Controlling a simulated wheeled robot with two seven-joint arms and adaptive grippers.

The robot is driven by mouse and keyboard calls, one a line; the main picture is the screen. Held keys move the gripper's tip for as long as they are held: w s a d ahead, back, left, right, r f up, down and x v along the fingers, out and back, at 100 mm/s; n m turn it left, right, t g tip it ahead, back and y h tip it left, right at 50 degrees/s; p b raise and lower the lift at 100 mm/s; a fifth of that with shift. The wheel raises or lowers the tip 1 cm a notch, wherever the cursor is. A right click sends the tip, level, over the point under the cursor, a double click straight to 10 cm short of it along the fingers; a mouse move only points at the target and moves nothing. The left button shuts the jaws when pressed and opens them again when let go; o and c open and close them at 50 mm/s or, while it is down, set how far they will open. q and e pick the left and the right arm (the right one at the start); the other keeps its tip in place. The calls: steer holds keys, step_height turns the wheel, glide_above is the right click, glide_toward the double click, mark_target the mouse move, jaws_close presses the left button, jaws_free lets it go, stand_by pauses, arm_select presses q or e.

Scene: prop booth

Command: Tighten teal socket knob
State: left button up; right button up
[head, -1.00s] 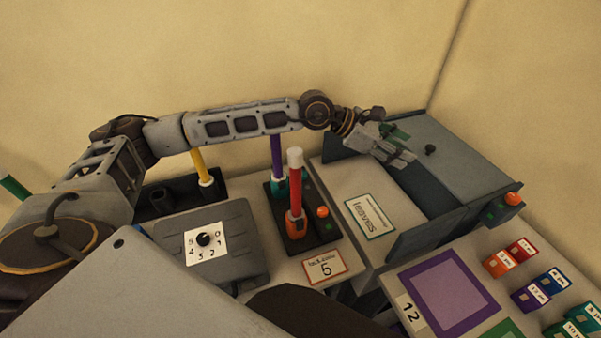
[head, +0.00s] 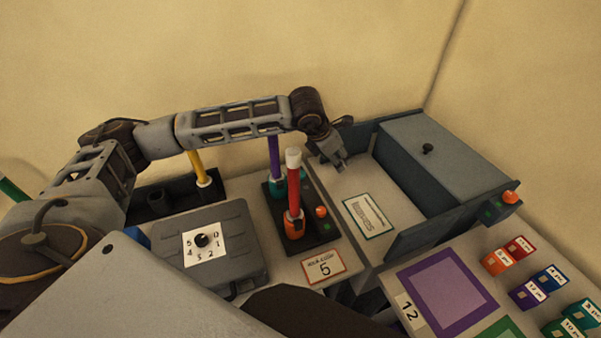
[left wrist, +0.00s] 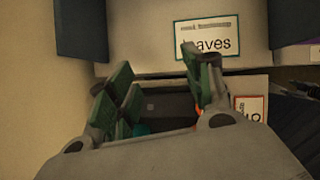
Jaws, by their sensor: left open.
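The teal socket knob (head: 279,187) sits at the foot of the purple rod (head: 274,155), at the back of a dark base. The red rod in its orange socket (head: 294,222) stands in front and hides part of it. My left gripper (head: 339,163) is open and empty, to the right of the teal knob and above it, near the left edge of the open box. In the left wrist view my green-padded fingers (left wrist: 158,72) are spread over the dark base, and a bit of teal (left wrist: 141,129) shows low between them, mostly hidden by the gripper.
The open box (head: 410,240) with a "leaves" card (head: 368,216) lies right of the base. A yellow rod (head: 197,168) and a grey dial case (head: 235,255) are left. Several colored blocks (head: 528,294) are far right.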

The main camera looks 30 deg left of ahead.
arm_select(q)
steer(key=s+a+f+n+g+y, duration=0.1)
steer(key=s+a+n+y, duration=0.1)
steer(key=a+n+y, duration=0.3)
steer(key=a+n, duration=0.4)
steer(key=n, duration=0.3)
steer(key=shift+s, duration=0.3)
arm_select(e)
steer(key=shift+d, duration=0.1)
arm_select(q)
steer(key=p, duration=0.1)
glide_toward(301, 173)
steer(key=shift+p+x, duration=0.5)
steer(key=shift+x, duration=3.85)
arm_select(e)
steer(key=shift+s+d+r, duration=0.1)
steer(key=shift+s+r, duration=0.05)
steer(key=shift+r, duration=0.85)
arm_select(q)
steer(key=c, duration=1)
arm_select(e)
steer(key=shift+a, duration=0.4)
